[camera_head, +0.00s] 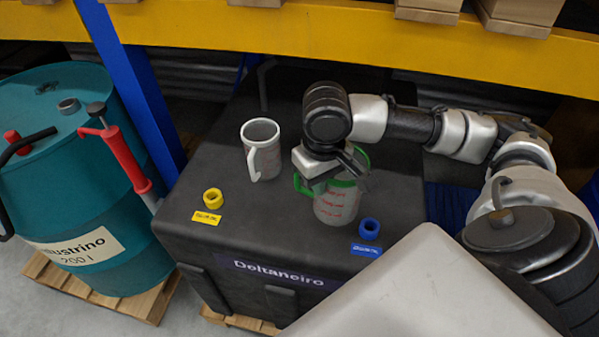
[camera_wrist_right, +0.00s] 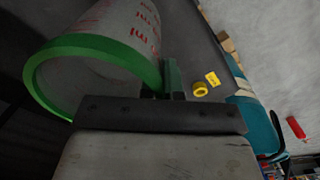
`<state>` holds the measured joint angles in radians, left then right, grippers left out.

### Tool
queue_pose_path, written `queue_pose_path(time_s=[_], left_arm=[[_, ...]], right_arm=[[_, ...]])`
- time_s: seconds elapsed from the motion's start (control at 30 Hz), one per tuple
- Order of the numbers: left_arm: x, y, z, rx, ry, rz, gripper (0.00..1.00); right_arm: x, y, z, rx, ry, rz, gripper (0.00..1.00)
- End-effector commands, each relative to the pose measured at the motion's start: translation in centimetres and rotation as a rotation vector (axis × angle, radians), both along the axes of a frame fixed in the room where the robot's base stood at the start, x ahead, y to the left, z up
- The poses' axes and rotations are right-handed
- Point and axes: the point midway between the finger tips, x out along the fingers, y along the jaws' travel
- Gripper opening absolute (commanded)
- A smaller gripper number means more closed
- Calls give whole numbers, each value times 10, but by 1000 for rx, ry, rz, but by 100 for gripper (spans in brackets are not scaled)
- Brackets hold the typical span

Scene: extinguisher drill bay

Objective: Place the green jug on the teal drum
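The green jug (camera_head: 338,208) is a see-through measuring jug with green rim and handle and red markings. It is upright at the black box's right side; whether its base touches the box I cannot tell. My right gripper (camera_head: 318,184) is at its handle; in the right wrist view its fingers (camera_wrist_right: 168,80) are close together on the handle, beside the jug's green rim (camera_wrist_right: 97,45). The teal drum (camera_head: 95,205) stands at the far left on a pallet, and shows at the right of the wrist view (camera_wrist_right: 262,128). My left gripper is not in view.
The black box (camera_head: 225,150) also bears a white-rimmed jug (camera_head: 262,150), a yellow ring (camera_head: 213,198) and a blue ring (camera_head: 369,228). A red hand pump (camera_head: 122,160) rises at the drum's edge. A blue post (camera_head: 130,85) stands between drum and box; a yellow beam (camera_head: 300,32) crosses behind.

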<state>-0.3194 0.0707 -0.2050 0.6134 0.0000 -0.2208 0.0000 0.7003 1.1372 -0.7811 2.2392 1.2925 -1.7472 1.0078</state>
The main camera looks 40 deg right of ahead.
Motion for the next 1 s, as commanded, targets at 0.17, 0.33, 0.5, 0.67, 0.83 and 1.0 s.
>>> queue_pose_path(time_s=[0.17,0.33,0.5,0.67,0.83,1.0], left_arm=[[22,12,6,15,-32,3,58],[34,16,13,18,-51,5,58],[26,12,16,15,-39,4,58],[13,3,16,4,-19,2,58],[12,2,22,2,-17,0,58],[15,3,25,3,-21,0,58]], right_arm=[[34,1,-17,4,2,-3,0],[73,3,-40,1,0,-2,0],[102,5,-58,1,0,-1,0],[112,5,-65,0,-1,1,0],[111,5,-86,-2,3,1,0],[112,4,-104,-2,0,0,0]])
